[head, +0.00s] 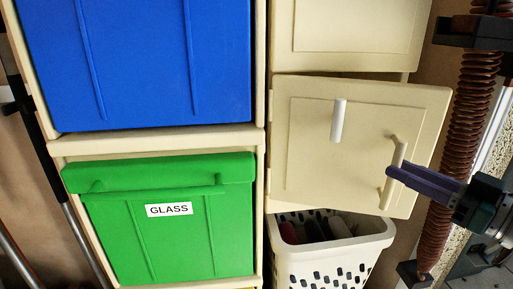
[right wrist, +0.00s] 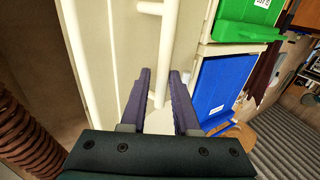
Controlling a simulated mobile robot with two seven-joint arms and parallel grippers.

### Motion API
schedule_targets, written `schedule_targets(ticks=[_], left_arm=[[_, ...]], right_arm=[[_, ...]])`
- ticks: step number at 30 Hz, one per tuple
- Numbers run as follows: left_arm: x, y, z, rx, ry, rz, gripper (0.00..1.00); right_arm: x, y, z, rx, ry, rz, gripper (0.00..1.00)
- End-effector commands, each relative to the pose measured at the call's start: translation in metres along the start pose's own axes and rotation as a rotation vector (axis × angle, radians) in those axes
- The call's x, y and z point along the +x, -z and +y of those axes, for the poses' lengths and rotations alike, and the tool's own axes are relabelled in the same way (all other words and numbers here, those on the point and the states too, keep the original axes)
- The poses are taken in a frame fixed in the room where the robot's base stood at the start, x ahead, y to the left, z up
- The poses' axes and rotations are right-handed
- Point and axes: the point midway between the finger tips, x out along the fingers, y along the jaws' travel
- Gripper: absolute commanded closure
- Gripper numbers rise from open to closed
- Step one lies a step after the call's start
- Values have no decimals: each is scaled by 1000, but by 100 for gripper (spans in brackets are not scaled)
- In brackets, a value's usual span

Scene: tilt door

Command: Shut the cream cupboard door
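The cream cupboard door (head: 310,165) stands tilted open in the head view, above a laundry basket. It has a cream bar handle (head: 398,155) near its right edge and a short white peg (head: 338,120) near its upper middle. My right gripper (head: 391,172) reaches in from the right, its fingertips at the handle's middle. In the right wrist view, its purple fingers (right wrist: 161,78) are apart, with the pale handle bar (right wrist: 166,45) running down toward the gap between them. I cannot tell whether they touch it. My left gripper is not in view.
A perforated white basket (head: 335,255) with items inside stands under the door. Blue (head: 160,60) and green "GLASS" (head: 165,235) bin fronts are to the left. Another cream panel (head: 350,30) is above. A brown ribbed column (head: 460,140) stands close on the right.

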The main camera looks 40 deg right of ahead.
Motion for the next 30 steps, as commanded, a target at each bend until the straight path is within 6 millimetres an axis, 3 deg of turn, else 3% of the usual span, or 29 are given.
schedule_targets(ticks=[21,30], left_arm=[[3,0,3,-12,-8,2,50],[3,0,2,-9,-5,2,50]], right_arm=[[-47,0,26,0,3,-1,70],[-50,1,28,0,4,1,70]])
